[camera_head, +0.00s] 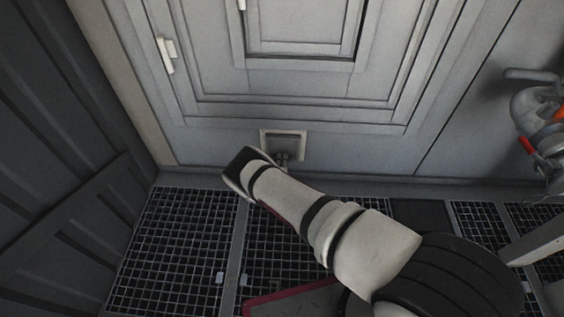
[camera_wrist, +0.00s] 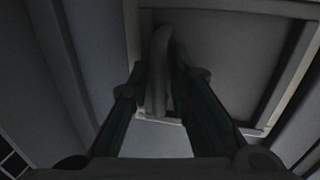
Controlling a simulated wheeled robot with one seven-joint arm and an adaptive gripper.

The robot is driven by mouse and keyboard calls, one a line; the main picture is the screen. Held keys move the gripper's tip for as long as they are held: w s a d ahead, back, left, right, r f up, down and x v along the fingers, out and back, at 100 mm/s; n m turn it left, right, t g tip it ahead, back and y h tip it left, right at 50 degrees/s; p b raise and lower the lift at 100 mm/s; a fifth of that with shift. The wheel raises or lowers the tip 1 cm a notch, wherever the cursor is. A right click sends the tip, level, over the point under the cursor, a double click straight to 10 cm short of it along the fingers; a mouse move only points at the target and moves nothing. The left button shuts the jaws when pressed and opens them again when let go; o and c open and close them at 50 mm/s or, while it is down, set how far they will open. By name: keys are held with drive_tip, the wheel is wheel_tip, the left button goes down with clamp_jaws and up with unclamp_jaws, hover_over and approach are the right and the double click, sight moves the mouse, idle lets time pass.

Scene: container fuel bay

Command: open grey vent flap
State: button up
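The grey vent flap (camera_head: 284,145) is a small square panel in a pale frame, low on the grey wall. In the wrist view the flap (camera_wrist: 235,60) fills the upper right, with its pale frame around it. A curved grey handle (camera_wrist: 159,65) stands out from the flap. My gripper (camera_wrist: 160,78) has one dark finger on each side of the handle, close against it, and looks shut on it. The picture is dark there, so the exact contact is hard to see. In the head view my gripper (camera_head: 282,157) is at the flap's lower edge, partly hidden by my wrist. The flap looks closed.
A large panelled grey door (camera_head: 300,80) rises above the flap. Dark grating (camera_head: 180,245) covers the floor below. A dark ribbed wall (camera_head: 60,130) stands at the left. Grey pipework with red and orange parts (camera_head: 535,125) sticks out at the right.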

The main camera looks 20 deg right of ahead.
clamp_jaws()
drive_tip(key=shift+r, duration=0.1)
